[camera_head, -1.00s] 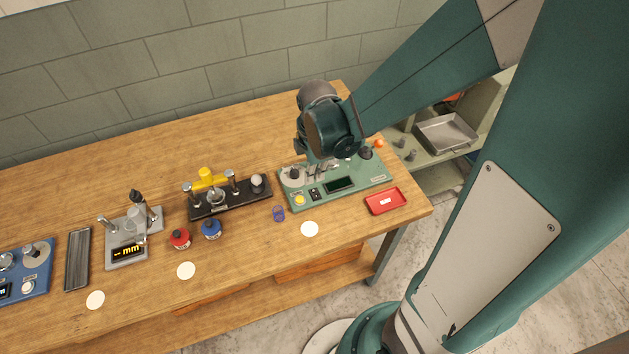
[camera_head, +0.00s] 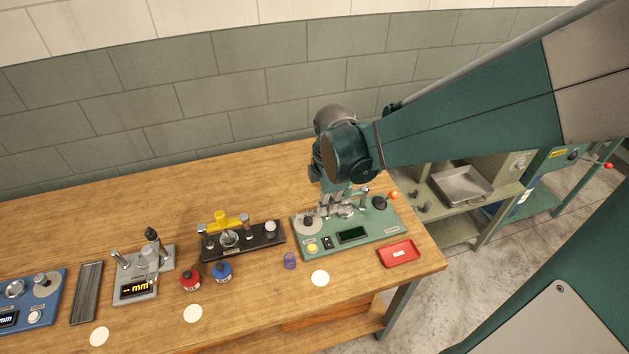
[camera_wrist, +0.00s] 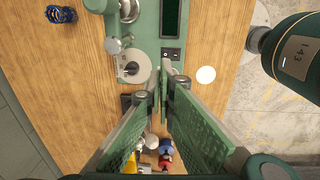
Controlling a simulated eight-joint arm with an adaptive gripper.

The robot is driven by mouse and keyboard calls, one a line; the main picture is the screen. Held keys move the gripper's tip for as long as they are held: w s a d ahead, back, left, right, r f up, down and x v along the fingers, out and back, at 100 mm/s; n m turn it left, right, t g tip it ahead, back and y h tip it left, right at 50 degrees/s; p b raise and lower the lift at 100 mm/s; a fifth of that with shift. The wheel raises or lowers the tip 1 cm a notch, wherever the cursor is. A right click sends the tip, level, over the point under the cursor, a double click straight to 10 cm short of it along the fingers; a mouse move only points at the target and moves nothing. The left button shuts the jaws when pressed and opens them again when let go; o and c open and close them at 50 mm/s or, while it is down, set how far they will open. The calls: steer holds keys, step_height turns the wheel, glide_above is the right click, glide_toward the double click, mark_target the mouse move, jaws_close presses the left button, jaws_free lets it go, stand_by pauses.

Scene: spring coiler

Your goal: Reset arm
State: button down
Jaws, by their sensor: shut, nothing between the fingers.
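My gripper (camera_wrist: 163,82) is shut and empty, its two green fingers meeting at the tips in the wrist view. In the head view my gripper (camera_head: 336,205) hangs above the left part of the green spring coiler (camera_head: 375,232), pointing down and partly hidden by my wrist. The coiler also shows beyond the fingertips in the wrist view (camera_wrist: 147,30), with its screen, a switch and a round grey disc.
A red tray (camera_head: 399,253) lies right of the coiler. A black fixture (camera_head: 262,241), blue bottle (camera_head: 222,272), red bottle (camera_head: 190,279) and grey gauge (camera_head: 135,289) stand to the left. A blue coil (camera_wrist: 61,15) lies on the wooden table (camera_head: 255,325). The table's back is largely clear.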

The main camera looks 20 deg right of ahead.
stand_by(0.4)
steer(key=s+r+m+t+b, duration=0.3)
steer(key=s+r+m+t, duration=0.3)
steer(key=s+r+m, duration=0.5)
steer(key=shift+m+b, duration=0.35)
steer(key=shift+m, duration=3.15)
